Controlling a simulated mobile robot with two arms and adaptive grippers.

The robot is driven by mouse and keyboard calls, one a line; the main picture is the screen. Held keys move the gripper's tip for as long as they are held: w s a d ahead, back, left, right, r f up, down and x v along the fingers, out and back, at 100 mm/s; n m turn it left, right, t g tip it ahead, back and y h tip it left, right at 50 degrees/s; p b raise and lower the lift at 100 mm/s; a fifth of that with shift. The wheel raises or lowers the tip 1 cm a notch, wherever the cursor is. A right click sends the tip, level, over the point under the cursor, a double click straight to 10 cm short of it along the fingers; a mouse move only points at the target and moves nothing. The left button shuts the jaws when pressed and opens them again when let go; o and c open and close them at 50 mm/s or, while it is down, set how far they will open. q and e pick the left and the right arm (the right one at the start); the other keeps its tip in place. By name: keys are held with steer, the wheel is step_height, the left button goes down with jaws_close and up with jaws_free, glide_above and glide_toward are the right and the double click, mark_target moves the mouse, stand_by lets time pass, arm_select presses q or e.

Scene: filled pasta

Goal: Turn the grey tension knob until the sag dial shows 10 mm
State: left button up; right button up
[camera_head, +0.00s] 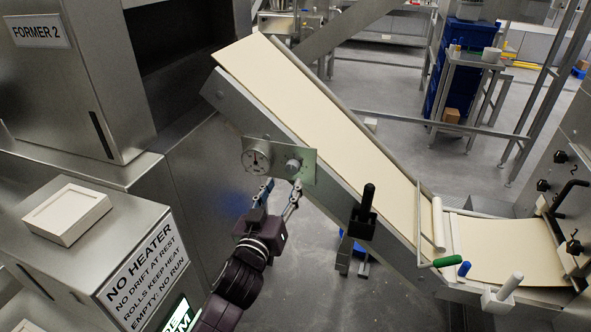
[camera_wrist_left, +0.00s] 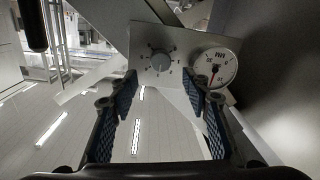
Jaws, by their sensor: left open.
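The grey tension knob (camera_head: 293,166) sits on a metal plate on the side of the sloping conveyor; it also shows in the left wrist view (camera_wrist_left: 160,61), ringed by dark marks. The round white sag dial (camera_head: 256,157) is beside it on the same plate, to its left. In the left wrist view the dial (camera_wrist_left: 214,68) appears upside down, with a red needle; its exact reading is too small to tell. My left gripper (camera_head: 283,187) is open and empty just below the knob. Its fingers (camera_wrist_left: 162,88) point at the knob from both sides, apart from it. My right gripper is out of view.
A pale dough sheet (camera_head: 320,110) runs down the conveyor. A black handle (camera_head: 367,200) stands up to the right of the knob plate. A grey machine with a white box (camera_head: 67,213) on top stands at left. Open floor (camera_head: 320,280) lies below the conveyor.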

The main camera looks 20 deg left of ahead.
mark_target(291, 170)
arm_select(q)
steer(key=shift+w+a+f+p, duration=0.1)
steer(key=shift+w+p, duration=0.45)
steer(key=shift+w, duration=2.75)
steer(key=c, duration=1.2)
